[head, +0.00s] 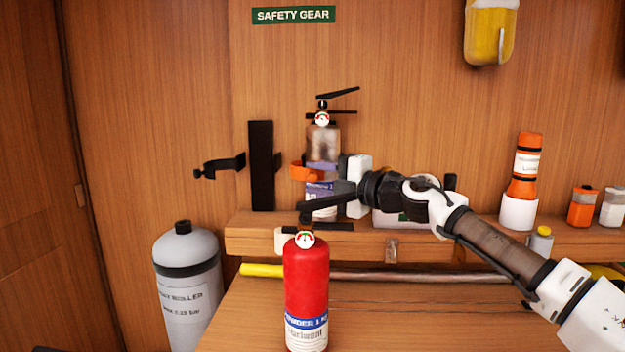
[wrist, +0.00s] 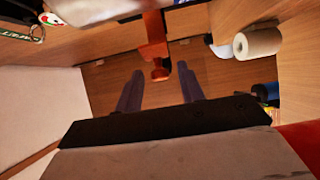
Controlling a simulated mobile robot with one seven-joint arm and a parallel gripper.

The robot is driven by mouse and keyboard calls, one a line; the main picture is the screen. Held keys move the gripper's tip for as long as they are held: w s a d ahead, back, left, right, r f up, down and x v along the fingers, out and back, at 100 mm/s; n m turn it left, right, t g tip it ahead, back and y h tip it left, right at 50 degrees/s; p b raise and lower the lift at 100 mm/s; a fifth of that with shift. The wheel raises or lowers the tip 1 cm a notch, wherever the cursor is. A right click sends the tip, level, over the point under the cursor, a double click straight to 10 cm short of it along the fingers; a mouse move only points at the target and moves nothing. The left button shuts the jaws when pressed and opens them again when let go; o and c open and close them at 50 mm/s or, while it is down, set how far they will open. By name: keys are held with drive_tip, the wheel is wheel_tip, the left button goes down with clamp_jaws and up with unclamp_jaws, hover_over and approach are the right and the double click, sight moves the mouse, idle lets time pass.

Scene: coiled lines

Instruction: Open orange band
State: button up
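The orange band (head: 302,171) shows at the left side of a silver extinguisher (head: 323,150) on the shelf, at mid-height. Its right part is hidden, and I cannot tell whether it is fastened. In the wrist view the orange band (wrist: 154,40) hangs from the top, with a knob-like end just beyond and between my fingertips. My gripper (wrist: 161,80) is open and empty, its two dark fingers apart. I see no contact with the band. In the head view my arm comes from the right to beside the silver extinguisher; the fingers are not clear there.
A red extinguisher (head: 306,280) stands in front, its handle overlapping my gripper's area in the head view. A black bracket (head: 261,165) with an open black band (head: 220,166) is on the left. An orange bottle (head: 526,155) stands right on the shelf (head: 265,241). A grey cylinder (head: 188,290) stands left.

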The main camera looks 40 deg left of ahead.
drive_tip(key=d+b, duration=0.1)
drive_tip(key=d, duration=1.1)
drive_tip(key=shift+b, duration=0.3)
drive_tip(key=shift+c, duration=0.8)
drive_tip(key=r+n+g+p, duration=0.1)
drive_tip(key=r, duration=0.1)
drive_tip(key=r+p, duration=0.1)
drive_tip(key=r+n+g+p, duration=0.1)
drive_tip(key=r, duration=0.1)
drive_tip(key=shift+s+r+n+g+y, duration=0.3)
drive_tip(key=shift+r+y, duration=0.05)
drive_tip(key=shift+y, duration=0.05)
clamp_jaws()
drive_tip(key=w+d+f+n+g+p, duration=0.1)
drive_tip(key=w+d+n+g+p, duration=0.25)
drive_tip(key=w+p, duration=0.25)
wheel_tip(320, 180, down, 9)
drive_tip(key=w+a+m+g+p, duration=0.1)
drive_tip(key=w+g+p, duration=0.1)
drive_tip(key=p+x, duration=0.2)
drive_tip(key=x, duration=1.2)
drive_tip(key=shift+s+r, duration=0.15)
drive_tip(key=shift+s, duration=0.05)
